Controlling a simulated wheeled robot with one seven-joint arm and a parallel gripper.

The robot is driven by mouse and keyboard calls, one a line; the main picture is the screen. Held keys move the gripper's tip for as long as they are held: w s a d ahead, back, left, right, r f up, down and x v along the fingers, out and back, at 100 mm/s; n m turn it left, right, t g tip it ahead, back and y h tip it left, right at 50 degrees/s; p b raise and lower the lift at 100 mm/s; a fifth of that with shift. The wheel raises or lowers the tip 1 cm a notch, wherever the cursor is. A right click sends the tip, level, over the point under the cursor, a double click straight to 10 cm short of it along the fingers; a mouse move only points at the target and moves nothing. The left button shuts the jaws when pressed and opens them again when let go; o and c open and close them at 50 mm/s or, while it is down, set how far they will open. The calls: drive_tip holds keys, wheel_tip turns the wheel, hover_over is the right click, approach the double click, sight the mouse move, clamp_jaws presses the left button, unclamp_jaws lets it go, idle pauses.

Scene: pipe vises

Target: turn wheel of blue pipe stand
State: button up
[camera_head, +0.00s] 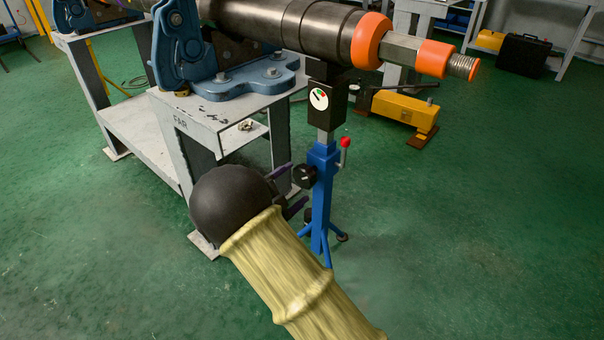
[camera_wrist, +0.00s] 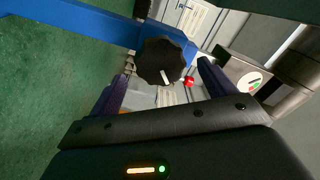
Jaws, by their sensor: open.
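The blue pipe stand (camera_head: 321,190) stands upright on the floor under the end of a large pipe. Its black wheel (camera_head: 304,176) sits on the left side of the post, below the red-tipped lever (camera_head: 345,147). In the wrist view the lobed wheel (camera_wrist: 161,60) shows face-on with a white mark near its rim. My gripper (camera_head: 298,184) is open, with its purple fingers on either side of the wheel in the head view. In the wrist view my gripper (camera_wrist: 165,72) has the wheel between and slightly beyond its fingertips. I cannot tell whether they touch it.
A grey bench (camera_head: 215,112) with a blue vise (camera_head: 190,60) stands close on the left. The dark pipe (camera_head: 290,22) with orange collars runs above the stand. A yellow block (camera_head: 404,106) lies behind. Green floor at the right is clear.

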drive_tip(key=p+v, duration=0.3)
drive_tip(key=v, duration=0.9)
drive_tip(key=shift+p, duration=0.4)
drive_tip(key=shift+w, duration=0.1)
idle(0.5)
